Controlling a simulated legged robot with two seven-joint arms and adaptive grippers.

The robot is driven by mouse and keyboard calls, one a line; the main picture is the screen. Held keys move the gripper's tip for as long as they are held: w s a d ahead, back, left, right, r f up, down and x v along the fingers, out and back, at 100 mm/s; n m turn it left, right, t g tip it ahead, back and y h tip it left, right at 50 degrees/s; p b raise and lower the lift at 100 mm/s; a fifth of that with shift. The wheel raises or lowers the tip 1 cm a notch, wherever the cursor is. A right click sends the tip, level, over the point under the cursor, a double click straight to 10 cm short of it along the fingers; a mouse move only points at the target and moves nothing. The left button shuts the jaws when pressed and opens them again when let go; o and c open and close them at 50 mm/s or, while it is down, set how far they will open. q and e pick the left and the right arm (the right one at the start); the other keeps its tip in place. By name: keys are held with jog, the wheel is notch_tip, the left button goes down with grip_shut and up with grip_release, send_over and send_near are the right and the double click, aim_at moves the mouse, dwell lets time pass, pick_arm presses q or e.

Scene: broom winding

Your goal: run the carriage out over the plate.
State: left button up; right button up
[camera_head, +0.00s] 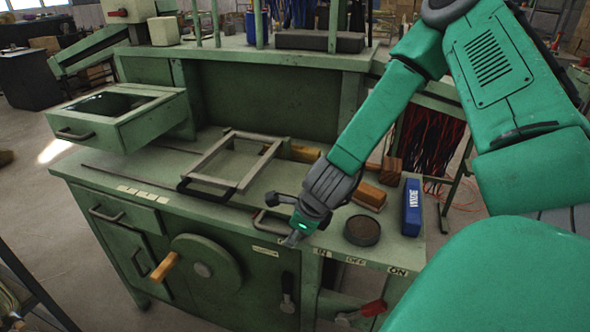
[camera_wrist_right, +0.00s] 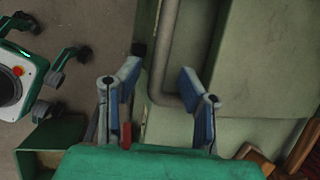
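A pale rectangular sliding frame, which looks like the carriage (camera_head: 206,159), lies on the green bench top. A dark handle (camera_head: 203,194) sits at its front end. I cannot tell which surface is the plate. My right gripper (camera_head: 286,219) is at the bench's front edge, right of the frame, beside a grey bent bar handle (camera_head: 258,221). In the right wrist view my right gripper (camera_wrist_right: 158,72) is open, its fingers apart on either side of the grey bar (camera_wrist_right: 166,48). Whether they touch it cannot be told. My left gripper is not in view.
A blue box (camera_head: 412,207), a dark round tin (camera_head: 362,230) and wooden blocks (camera_head: 369,195) stand right of the gripper. An open drawer (camera_head: 128,124) sticks out at left. A handwheel (camera_head: 205,268) and a red-handled lever (camera_head: 372,309) are on the bench front.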

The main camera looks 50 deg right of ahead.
jog(key=shift+a+r, duration=0.2)
jog(key=shift+r, duration=0.2)
jog(key=v, duration=1.1)
jog(key=shift+s+d, duration=0.2)
jog(key=shift+s, duration=0.05)
jog(key=shift+d, duration=0.2)
jog(key=shift+w+a, duration=0.1)
